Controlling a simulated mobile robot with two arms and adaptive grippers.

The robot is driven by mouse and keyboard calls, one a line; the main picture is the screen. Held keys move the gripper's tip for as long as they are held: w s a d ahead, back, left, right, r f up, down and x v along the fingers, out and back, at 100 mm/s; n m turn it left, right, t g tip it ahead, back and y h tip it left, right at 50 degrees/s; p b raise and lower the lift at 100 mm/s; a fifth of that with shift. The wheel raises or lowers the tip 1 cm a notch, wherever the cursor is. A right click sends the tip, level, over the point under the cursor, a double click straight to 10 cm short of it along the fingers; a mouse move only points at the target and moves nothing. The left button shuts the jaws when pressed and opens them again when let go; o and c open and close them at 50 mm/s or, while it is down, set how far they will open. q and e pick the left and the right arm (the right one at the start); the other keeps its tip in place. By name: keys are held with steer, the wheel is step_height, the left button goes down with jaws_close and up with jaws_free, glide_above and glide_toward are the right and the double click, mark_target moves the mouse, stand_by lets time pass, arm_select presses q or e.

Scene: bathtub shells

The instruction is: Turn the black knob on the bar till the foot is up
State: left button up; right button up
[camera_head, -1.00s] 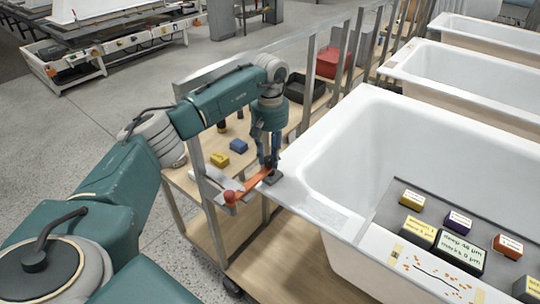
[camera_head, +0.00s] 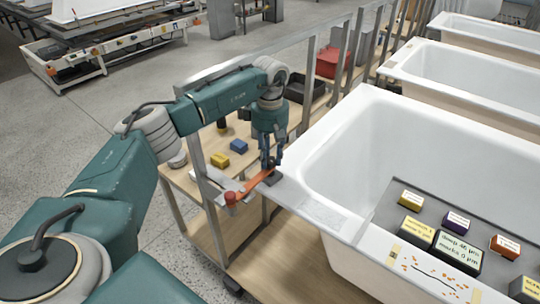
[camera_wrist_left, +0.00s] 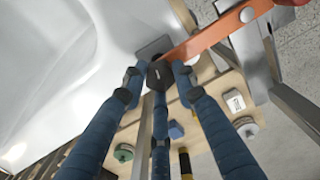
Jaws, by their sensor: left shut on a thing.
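An orange bar (camera_head: 252,184) lies over the near corner of the bathtub rim (camera_head: 312,208), with a red knob (camera_head: 231,197) at its outer end. In the left wrist view, the bar (camera_wrist_left: 212,36) runs to the upper right from a black knob (camera_wrist_left: 160,74). A dark grey square foot (camera_wrist_left: 154,48) is at the bar's inner end by the white rim; it also shows in the head view (camera_head: 272,178). Any gap beneath it cannot be made out. My left gripper (camera_head: 271,160) points down, its blue fingers shut around the black knob. My right gripper is not in view.
A wooden cart (camera_head: 187,181) with metal posts stands beside the tub. It carries a yellow block (camera_head: 220,160), a blue block (camera_head: 239,146), a black tray (camera_head: 305,88) and a red bin (camera_head: 331,63). Labelled blocks sit on a grey board (camera_head: 383,207) across the tub.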

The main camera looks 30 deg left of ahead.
arm_select(q)
steer(key=n, duration=0.5)
steer(key=shift+n+p, duration=0.3)
steer(key=shift+p, duration=0.1)
steer(key=n+p, duration=0.1)
steer(key=n, duration=0.4)
steer(key=shift+n, duration=0.3)
steer(key=n+p, duration=0.1)
steer(key=n, duration=0.4)
steer(key=n+p, duration=0.1)
steer(key=n, duration=0.3)
steer(key=shift+r+n, duration=0.1)
steer(key=shift+n, duration=0.3)
steer(key=n+p, duration=0.1)
steer(key=n, duration=0.3)
steer(key=shift+n, duration=0.3)
steer(key=n+p, duration=0.2)
steer(key=n, duration=0.3)
steer(key=n+p, duration=0.2)
steer(key=n, duration=0.3)
steer(key=shift+a+n+p, duration=0.1)
steer(key=shift+n+p, duration=0.8)
steer(key=shift+n, duration=1.2)
steer(key=shift+w, duration=0.1)
